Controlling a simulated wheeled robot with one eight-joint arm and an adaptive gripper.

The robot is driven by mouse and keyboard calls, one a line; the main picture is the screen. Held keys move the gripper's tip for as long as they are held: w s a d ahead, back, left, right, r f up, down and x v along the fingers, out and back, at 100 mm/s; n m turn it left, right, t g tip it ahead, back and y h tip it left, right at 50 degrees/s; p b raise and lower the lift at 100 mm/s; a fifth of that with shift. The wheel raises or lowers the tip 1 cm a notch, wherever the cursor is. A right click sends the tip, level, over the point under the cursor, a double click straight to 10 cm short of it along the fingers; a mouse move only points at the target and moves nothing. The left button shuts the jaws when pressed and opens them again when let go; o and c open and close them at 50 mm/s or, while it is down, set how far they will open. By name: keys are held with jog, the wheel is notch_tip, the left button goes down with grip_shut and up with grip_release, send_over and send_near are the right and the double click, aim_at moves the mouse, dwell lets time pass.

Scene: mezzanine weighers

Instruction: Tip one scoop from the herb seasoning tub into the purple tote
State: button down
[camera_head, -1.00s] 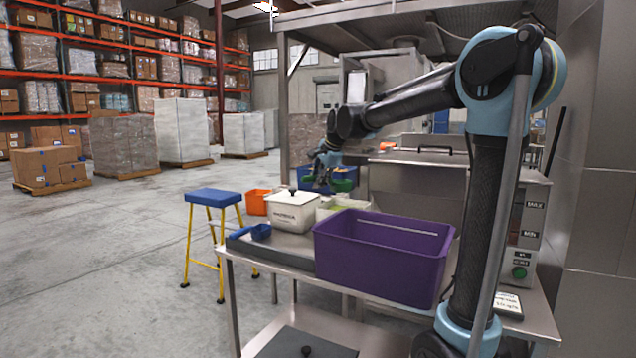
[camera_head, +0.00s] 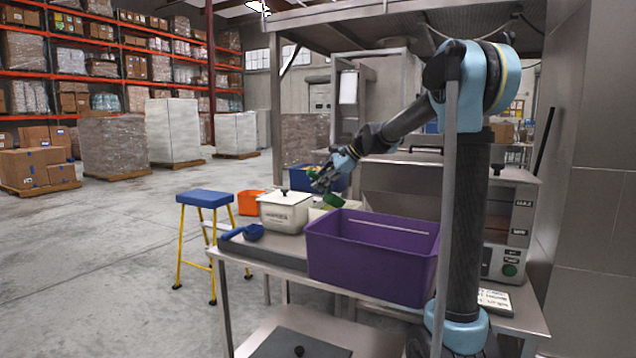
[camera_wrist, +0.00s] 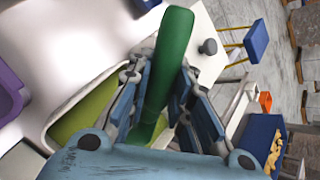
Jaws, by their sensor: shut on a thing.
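The purple tote (camera_wrist: 10,85) shows at the left edge there. The tote's floor is hidden in the head view.
A white lidded tub (camera_head: 285,214) with a knob stands left of the open tub. A blue scoop (camera_head: 252,232) lies at the bench's left end. A blue bin (camera_head: 297,179) and an orange bin (camera_head: 249,203) stand behind. A blue-topped stool (camera_head: 205,198) stands left.

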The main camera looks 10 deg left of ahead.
aim_at(323, 197)
jog(key=shift+w+d+f, duration=0.1)
jog(key=shift+d+f, duration=0.05)
jog(key=shift+f, duration=0.85)
jog(key=shift+w+d+f, duration=0.1)
jog(key=shift+f, duration=0.95)
jog(key=shift+w+d+f, duration=0.1)
jog(key=shift+d+f, duration=0.05)
jog(key=shift+f, duration=0.85)
jog(key=shift+s+a+f+n+t+h, duration=0.1)
jog(key=shift+f+n+t+h, duration=0.2)
jog(key=shift+f+h, duration=0.3)
jog(key=shift+s+a+f+n+t+h, duration=0.1)
jog(key=shift+f+n+t+h, duration=0.15)
jog(key=shift+f+h, duration=0.3)
jog(key=shift+r, duration=0.15)
